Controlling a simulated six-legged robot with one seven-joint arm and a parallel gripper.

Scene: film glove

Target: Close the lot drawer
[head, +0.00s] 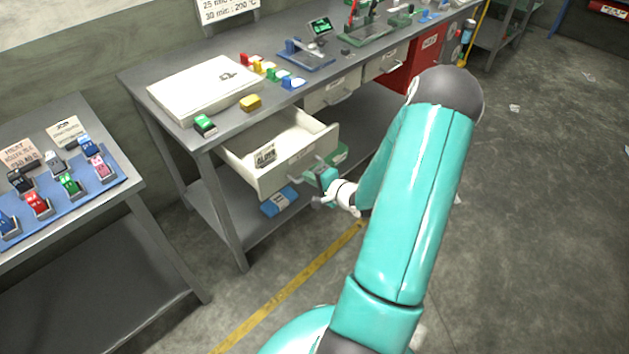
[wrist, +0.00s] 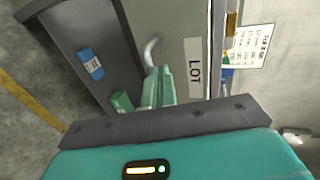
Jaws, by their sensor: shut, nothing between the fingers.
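The lot drawer (head: 290,172) is pulled well out from under the grey workbench, with its pale interior showing. Its front carries a LOT label (wrist: 195,72) in the wrist view. A curved metal handle (wrist: 151,50) stands off that front. My gripper (head: 324,178) is in front of the drawer, close to the handle. Its green fingers show together and empty in the wrist view (wrist: 155,86), beside the drawer front. I cannot tell whether they touch the handle or front.
Other drawers (head: 332,91) beside it look shut; a red cabinet (head: 427,58) is farther right. A white box (head: 205,88) and colored blocks lie on the benchtop. A blue packet (head: 280,201) lies on the lower shelf. A side table (head: 60,220) stands left. Floor at right is largely clear.

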